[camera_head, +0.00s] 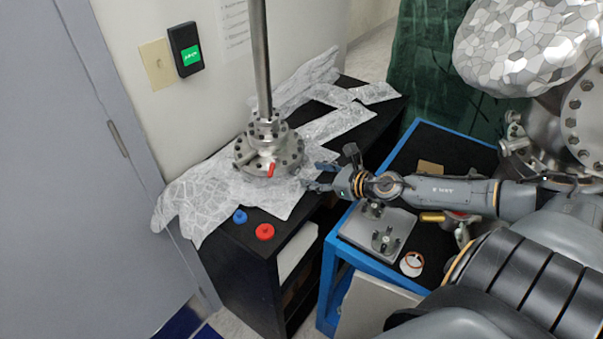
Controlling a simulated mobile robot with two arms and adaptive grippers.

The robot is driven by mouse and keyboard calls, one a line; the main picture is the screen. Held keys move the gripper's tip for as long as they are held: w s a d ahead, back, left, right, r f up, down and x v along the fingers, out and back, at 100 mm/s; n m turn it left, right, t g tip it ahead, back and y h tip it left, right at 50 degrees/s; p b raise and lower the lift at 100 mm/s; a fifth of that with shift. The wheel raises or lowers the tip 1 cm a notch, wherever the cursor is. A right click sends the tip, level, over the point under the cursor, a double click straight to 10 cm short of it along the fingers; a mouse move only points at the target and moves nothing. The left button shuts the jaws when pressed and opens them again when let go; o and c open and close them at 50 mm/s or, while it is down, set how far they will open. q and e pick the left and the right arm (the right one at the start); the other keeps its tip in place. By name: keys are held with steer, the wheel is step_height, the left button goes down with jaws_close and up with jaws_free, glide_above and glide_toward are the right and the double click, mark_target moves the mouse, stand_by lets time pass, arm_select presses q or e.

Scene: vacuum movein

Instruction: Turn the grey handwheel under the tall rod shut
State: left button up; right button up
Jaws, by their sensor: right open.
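The tall metal rod (262,60) stands upright on the black cabinet's foil-covered top. At its foot is a stack of grey metal discs with round holes near the rim (290,150). I cannot tell which part of this stack is the handwheel. A small red lever or tab (270,170) shows at its front. My right gripper (310,178) comes in from the right, open and empty. Its fingertips are close to the right side of the stack, and I see no clear contact. My left gripper is not in view.
A blue cap (240,216) and a red cap (265,232) lie on the black cabinet (245,252) in front. Crumpled foil (195,200) covers much of its top. A blue-framed cart (336,262) with metal parts stands right. Foil-wrapped equipment (520,45) is at upper right.

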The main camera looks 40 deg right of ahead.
mark_target(297, 171)
steer(key=shift+w+p, duration=0.35)
steer(key=shift+w, duration=0.15)
steer(key=x, duration=0.2)
steer(key=shift+w+f+p, duration=0.3)
steer(key=shift+p, duration=0.1)
steer(key=shift+x, duration=1)
steer(key=shift+s+a, duration=0.1)
